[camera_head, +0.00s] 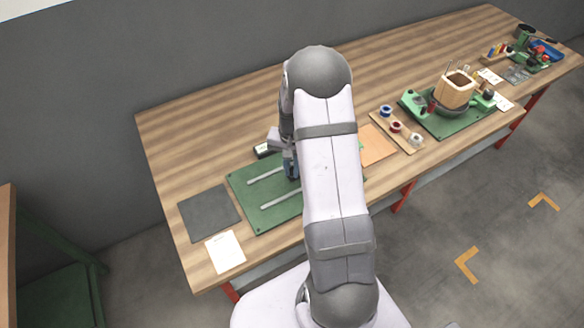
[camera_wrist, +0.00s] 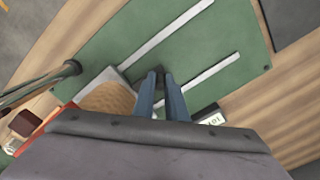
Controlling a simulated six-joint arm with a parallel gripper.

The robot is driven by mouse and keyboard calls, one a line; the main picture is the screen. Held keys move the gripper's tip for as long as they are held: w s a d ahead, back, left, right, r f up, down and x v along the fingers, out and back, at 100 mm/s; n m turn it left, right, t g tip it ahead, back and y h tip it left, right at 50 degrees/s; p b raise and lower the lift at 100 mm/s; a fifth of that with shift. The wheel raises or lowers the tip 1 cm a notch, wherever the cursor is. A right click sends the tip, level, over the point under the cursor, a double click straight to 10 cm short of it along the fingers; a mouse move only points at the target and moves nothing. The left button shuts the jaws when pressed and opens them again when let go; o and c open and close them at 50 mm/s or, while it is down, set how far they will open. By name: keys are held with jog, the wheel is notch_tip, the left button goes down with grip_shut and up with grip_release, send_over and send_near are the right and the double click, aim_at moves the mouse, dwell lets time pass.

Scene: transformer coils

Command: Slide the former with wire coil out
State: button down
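A green board (camera_head: 240,182) with two pale parallel rails lies on the left part of the bench; it fills much of the wrist view (camera_wrist: 215,40). My gripper (camera_wrist: 160,76) points down over this board, its two blue fingers close together at dark tips. I cannot tell whether anything is between them. Left of the fingers in the wrist view is a tan, wound-looking block with a pale edge (camera_wrist: 108,98), perhaps the former with wire coil. It is partly cut off by my gripper body, and my arm hides it in the head view. No contact with it shows.
A green post (camera_wrist: 72,68) with cables stands beside the block. A small black labelled box (camera_wrist: 210,118) lies at the board's edge. A dark mat (camera_head: 208,213) and white paper (camera_head: 225,252) lie left.

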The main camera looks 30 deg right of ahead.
jog(key=a, duration=1.7)
jog(key=c, duration=1.8)
grip_release()
jog(key=shift+o, duration=0.2)
jog(key=shift+r, duration=0.15)
notch_tip(320, 180, up, 7)
jog(key=b, duration=0.2)
